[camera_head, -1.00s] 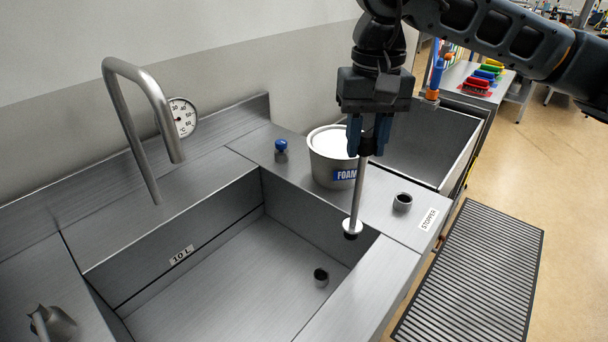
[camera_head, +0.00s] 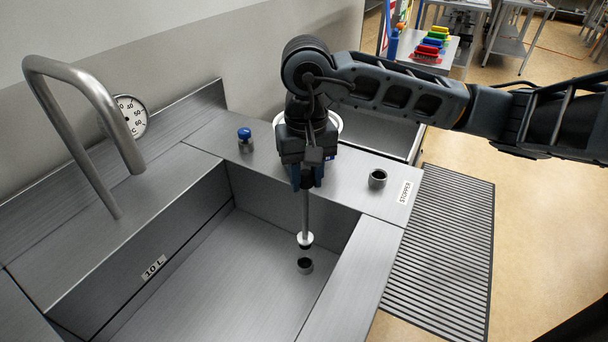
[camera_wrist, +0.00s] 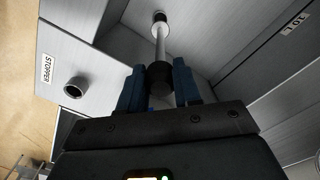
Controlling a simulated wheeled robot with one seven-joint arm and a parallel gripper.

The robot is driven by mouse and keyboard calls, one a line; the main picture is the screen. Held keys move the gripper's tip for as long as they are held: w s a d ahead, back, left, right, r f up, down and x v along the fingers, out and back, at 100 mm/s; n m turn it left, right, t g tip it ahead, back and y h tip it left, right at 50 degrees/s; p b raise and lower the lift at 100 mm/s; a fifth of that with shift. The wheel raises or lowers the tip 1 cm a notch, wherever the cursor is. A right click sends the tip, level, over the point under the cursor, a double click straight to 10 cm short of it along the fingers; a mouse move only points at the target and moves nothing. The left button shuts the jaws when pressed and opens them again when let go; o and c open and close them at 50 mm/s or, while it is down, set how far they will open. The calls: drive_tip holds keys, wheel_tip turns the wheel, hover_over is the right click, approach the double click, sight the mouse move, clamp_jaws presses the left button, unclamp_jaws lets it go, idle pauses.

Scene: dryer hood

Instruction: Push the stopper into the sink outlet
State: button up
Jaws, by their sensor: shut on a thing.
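My gripper (camera_head: 303,178) points down over the sink and is shut on the stopper (camera_head: 305,240), gripping its dark top. The sink outlet (camera_head: 305,265) is a short dark-mouthed ring on the sink floor. In the head view the plug shows just above the outlet, apart from it; the exact height gap is hard to tell.
The steel sink's walls (camera_head: 290,200) surround the stopper, with a "10 L" mark on one. An empty holder (camera_head: 378,179) stands on the ledge beside a "STOPPER" label (camera_head: 405,192). A blue-topped knob (camera_head: 245,139) and a curved faucet (camera_head: 85,110) stand to the left.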

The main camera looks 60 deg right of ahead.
sight(305, 214)
drive_tip(key=shift+f+b, duration=0.4)
drive_tip(key=shift+b, duration=0.6)
wheel_tip(305, 214, down, 5)
drive_tip(key=b, duration=0.7)
drive_tip(key=shift+s+a+f, duration=0.1)
drive_tip(key=shift+f, duration=0.1)
drive_tip(key=shift+b, duration=2.1)
idle(1.1)
